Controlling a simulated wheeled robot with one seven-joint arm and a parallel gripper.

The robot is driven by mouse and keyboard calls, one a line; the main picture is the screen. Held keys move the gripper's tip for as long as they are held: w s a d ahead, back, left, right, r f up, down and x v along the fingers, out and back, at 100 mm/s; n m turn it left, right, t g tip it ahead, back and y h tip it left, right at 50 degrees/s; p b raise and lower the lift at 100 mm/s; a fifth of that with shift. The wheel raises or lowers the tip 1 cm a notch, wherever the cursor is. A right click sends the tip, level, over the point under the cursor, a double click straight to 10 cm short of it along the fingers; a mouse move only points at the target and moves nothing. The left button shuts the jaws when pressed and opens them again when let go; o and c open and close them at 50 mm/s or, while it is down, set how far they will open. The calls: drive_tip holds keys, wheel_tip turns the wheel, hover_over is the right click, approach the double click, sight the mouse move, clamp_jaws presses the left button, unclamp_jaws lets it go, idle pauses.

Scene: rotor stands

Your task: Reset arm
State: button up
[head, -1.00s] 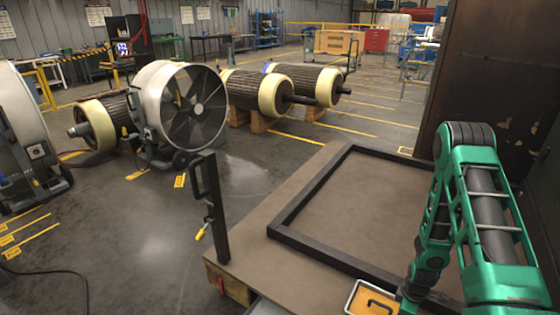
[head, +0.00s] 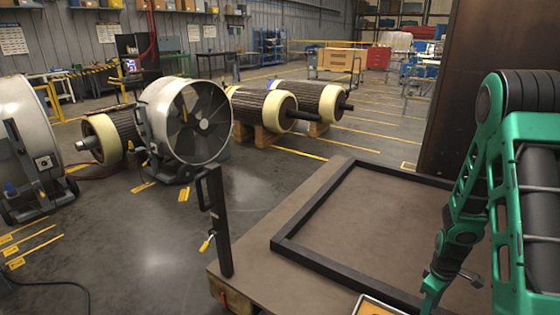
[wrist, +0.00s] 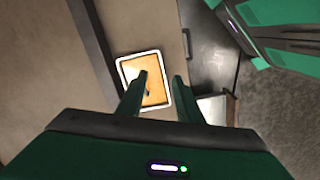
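My green arm (head: 530,150) stands at the right of the head view, bent at a dark elbow joint, its lower part reaching down over the brown table. In the wrist view my gripper (wrist: 160,78) has its two dark fingers apart, with clear space between them. An orange, white-rimmed tray-like panel (wrist: 150,72) with a dark handle lies below the fingers. Only a corner of this panel (head: 377,305) shows at the bottom edge of the head view. I see nothing held between the fingers.
A brown table (head: 380,215) carries a raised black frame (head: 300,262) and an upright black post (head: 222,220) at its left corner. A dark cabinet-like panel (head: 470,70) stands behind. A large fan (head: 190,120) and rotors (head: 262,115) on wooden blocks stand beyond on open floor.

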drive_tip(key=s+r+m, duration=0.3)
drive_tip(key=s+r, duration=0.1)
drive_tip(key=r, duration=0.7)
drive_tip(key=s+r+m, duration=0.4)
drive_tip(key=s+r, duration=0.1)
drive_tip(key=r, duration=0.5)
drive_tip(key=s+a+r+m, duration=0.2)
drive_tip(key=s+r+m, duration=0.1)
drive_tip(key=s+r, duration=0.2)
drive_tip(key=s+a+r+m+y, duration=0.1)
drive_tip(key=s+a+r+m, duration=0.2)
drive_tip(key=s, duration=0.7)
wheel_tip(320, 180, up, 2)
drive_tip(key=shift+a+r, duration=0.2)
drive_tip(key=shift+a, duration=0.05)
